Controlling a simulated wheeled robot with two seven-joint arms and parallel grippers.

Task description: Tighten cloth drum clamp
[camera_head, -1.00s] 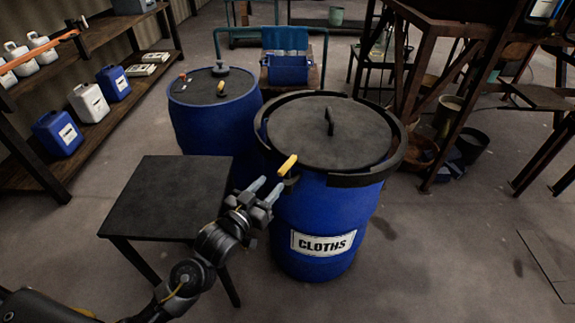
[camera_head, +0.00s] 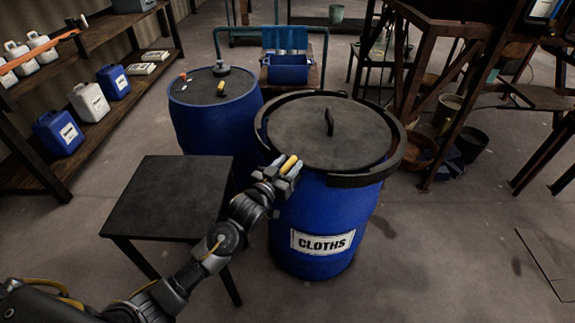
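The blue cloth drum (camera_head: 325,222), with a white CLOTHS label, stands upright in the middle. Its dark grey lid (camera_head: 300,135) has a black handle on top. A black clamp ring (camera_head: 365,180) runs around the rim, with a yellow clamp lever (camera_head: 291,163) at its front left. My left gripper (camera_head: 287,167) is at this lever, its fingers on either side of the yellow grip. The fingers look apart; I cannot tell whether they touch it. My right gripper is not in view.
A dark square table (camera_head: 170,195) stands left of the drum, beside my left arm. A second blue drum (camera_head: 215,120) stands behind it. A shelf (camera_head: 110,125) with canisters is on the left. A rusty metal frame (camera_head: 440,110) is at the right. The floor at front right is clear.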

